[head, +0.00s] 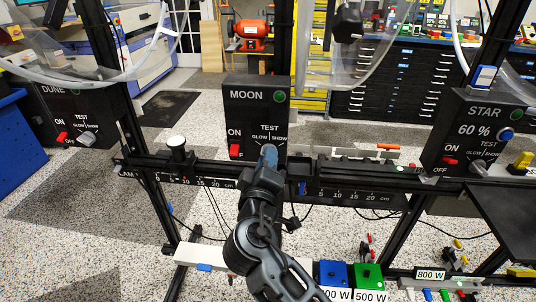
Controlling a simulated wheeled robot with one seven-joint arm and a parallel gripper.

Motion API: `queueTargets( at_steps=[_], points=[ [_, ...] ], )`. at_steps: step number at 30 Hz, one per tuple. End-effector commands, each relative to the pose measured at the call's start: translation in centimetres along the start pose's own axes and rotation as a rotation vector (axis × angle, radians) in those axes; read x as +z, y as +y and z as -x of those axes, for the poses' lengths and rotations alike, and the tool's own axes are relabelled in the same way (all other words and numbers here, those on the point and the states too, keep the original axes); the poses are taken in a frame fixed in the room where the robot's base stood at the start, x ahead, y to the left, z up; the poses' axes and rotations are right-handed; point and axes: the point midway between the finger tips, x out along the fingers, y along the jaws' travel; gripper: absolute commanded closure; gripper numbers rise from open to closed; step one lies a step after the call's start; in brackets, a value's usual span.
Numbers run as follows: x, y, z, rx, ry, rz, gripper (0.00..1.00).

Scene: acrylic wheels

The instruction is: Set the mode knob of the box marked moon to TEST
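The black box marked MOON (257,115) stands on the rail at the centre of the head view. Its grey mode knob (269,153) sits at the lower right of its face, under the labels GLOW, TEST and SHOW. Only the upper part of the knob shows, and which label it points at is hard to tell. My gripper (265,168) is right at the knob, in front of and just below it, and covers its lower part. Whether the fingers touch the knob or are closed on it is not clear.
The MOON box has a red ON/OFF switch (236,150) left of the knob and a green button (279,96) above. Similar boxes marked DUNE (70,105) and STAR (483,115) stand left and right. A black post (177,148) stands on the rail (330,172).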

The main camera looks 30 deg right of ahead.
Motion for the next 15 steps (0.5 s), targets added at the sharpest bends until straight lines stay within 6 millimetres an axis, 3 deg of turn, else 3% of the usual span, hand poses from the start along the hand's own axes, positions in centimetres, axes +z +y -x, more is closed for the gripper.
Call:
queueTargets(
  at_steps=[6,15],
  points=[
    [0.00,-0.01,0.02,0.000,0.000,0.000,0.99],
    [0.02,-0.05,0.03,0.000,0.000,-0.001,1.00]
  ],
)
